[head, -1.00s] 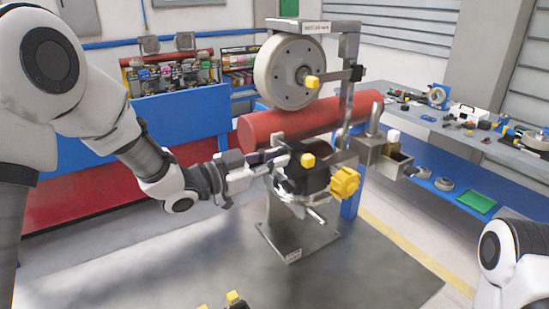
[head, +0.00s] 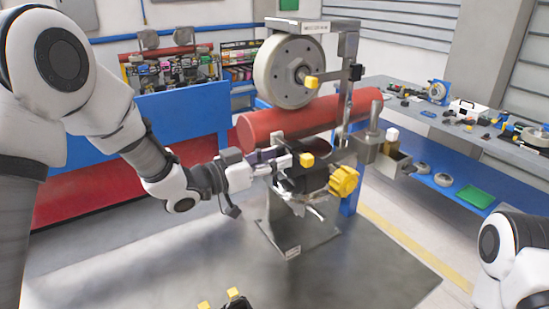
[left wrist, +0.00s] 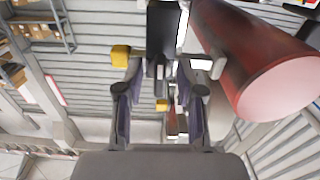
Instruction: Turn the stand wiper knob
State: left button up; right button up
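The stand (head: 351,95) is a grey metal frame on a floor plate, with a large pale wheel (head: 282,72) at its top. I cannot tell which is the wiper knob. My left gripper (head: 287,161) reaches in from the left, its tips close beside the block knob; contact is unclear. In the left wrist view, its fingers (left wrist: 158,82) stand apart, with dark stand parts between or behind them.
A red cylinder (head: 270,125) lies behind the stand's middle. A small metal box (head: 391,162) sticks out on the right. A blue bench (head: 440,130) with tools stands at the right, and a blue panel (head: 165,115) at the left. The grey floor mat (head: 180,265) is mostly clear.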

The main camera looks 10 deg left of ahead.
pick_arm(q)
jog(key=v, duration=1.2)
